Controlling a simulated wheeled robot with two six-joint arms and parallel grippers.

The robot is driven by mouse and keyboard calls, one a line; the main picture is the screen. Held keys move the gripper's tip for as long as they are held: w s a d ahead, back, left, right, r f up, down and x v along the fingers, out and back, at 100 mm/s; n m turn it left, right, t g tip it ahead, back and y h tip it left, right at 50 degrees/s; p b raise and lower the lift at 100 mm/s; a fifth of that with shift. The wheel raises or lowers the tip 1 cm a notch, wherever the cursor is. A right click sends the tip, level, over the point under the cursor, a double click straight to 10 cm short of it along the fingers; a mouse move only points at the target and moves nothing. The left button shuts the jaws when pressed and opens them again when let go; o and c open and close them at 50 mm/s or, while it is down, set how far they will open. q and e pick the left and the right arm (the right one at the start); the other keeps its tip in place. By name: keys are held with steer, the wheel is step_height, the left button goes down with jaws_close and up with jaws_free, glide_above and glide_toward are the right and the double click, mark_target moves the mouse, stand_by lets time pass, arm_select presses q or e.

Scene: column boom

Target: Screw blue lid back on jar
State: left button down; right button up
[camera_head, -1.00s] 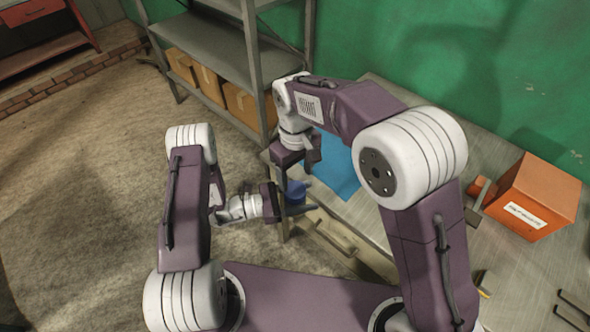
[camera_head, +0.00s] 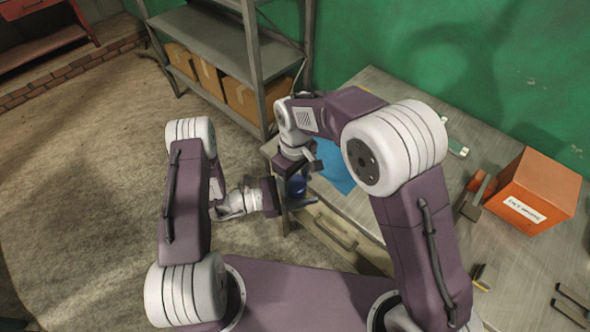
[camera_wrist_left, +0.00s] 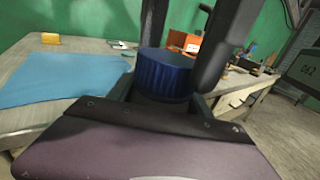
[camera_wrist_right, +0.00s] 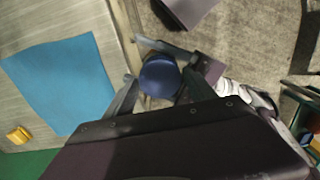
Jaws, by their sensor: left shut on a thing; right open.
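The blue lid (camera_wrist_left: 165,73), round with a ribbed side, shows upright in the left wrist view and from above in the right wrist view (camera_wrist_right: 160,77). The jar under it is mostly hidden, so I cannot tell how the lid sits on it. My left gripper (camera_head: 290,197) comes in from the left at lid height or just below and is shut on what seems to be the jar. My right gripper (camera_wrist_right: 160,92) is above, pointing down and open, with its fingers on either side of the lid. I cannot tell whether they touch it.
A blue mat (camera_wrist_right: 62,82) lies on the metal workbench (camera_head: 375,90) beside the grippers. An orange box (camera_head: 537,190) and small tools lie farther right on the bench. A drawer front (camera_head: 335,232) is below the bench edge. A shelf with cardboard boxes (camera_head: 240,98) stands behind.

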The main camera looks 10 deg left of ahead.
steer(key=shift+f, duration=0.6)
steer(key=c, duration=1.2)
steer(key=m, duration=0.4)
steer(key=shift+m, duration=0.4)
steer(key=shift+c, duration=0.2)
steer(key=m, duration=0.9)
steer(key=shift+m, duration=0.4)
steer(key=o, duration=1.5)
steer(key=shift+o, duration=0.2)
